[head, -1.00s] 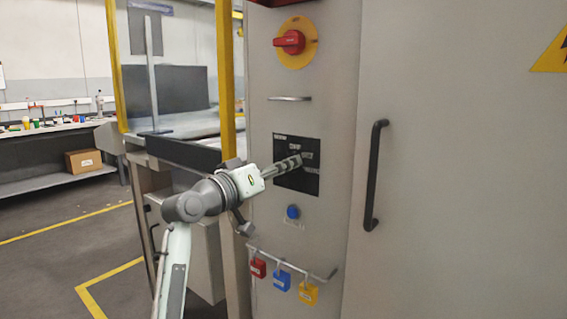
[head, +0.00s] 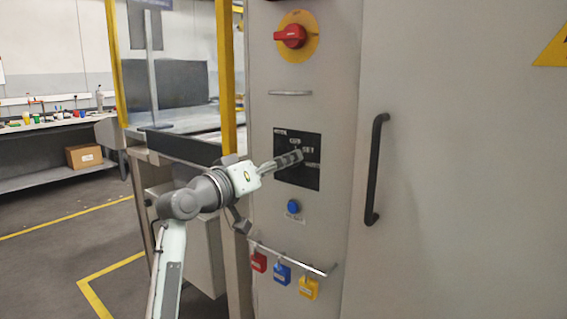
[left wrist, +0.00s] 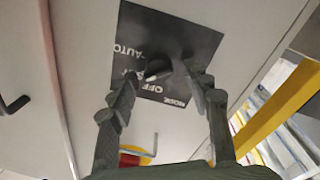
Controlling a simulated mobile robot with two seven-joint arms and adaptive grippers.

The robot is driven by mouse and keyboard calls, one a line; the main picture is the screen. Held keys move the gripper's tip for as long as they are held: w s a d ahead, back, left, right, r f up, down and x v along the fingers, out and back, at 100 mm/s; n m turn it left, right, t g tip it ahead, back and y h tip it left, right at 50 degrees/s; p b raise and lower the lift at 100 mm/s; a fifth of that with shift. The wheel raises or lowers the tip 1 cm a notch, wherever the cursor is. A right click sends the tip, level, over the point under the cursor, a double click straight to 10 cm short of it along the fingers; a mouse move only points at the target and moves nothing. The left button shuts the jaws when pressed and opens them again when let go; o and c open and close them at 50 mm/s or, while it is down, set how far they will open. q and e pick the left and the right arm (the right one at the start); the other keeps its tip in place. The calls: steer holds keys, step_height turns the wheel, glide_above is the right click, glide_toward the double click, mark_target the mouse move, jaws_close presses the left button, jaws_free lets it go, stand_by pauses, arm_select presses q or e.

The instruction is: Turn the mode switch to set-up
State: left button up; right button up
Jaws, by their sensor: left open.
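The mode switch is on a black plate (head: 311,179) on the grey cabinet front, with white labels for off, set-up and auto. The left wrist view shows the plate (left wrist: 185,25) upside down, with a dark knob (left wrist: 172,58) bearing a white mark. My left gripper (head: 297,156) reaches in from the left, its fingers in front of the plate and hiding the knob in the head view. In the left wrist view my left gripper (left wrist: 165,72) is open, a finger on each side of the knob. I cannot tell whether they touch it or which label the mark meets. My right gripper is not in view.
Above the plate are a handle bar (head: 290,93) and a red rotary switch (head: 291,37) on yellow. Below it are a blue button (head: 293,207) and a rail with red, blue and yellow padlocks (head: 309,288). A black door handle (head: 376,170) stands to the right.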

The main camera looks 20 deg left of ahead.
arm_select(q)
steer(key=v, duration=1.1)
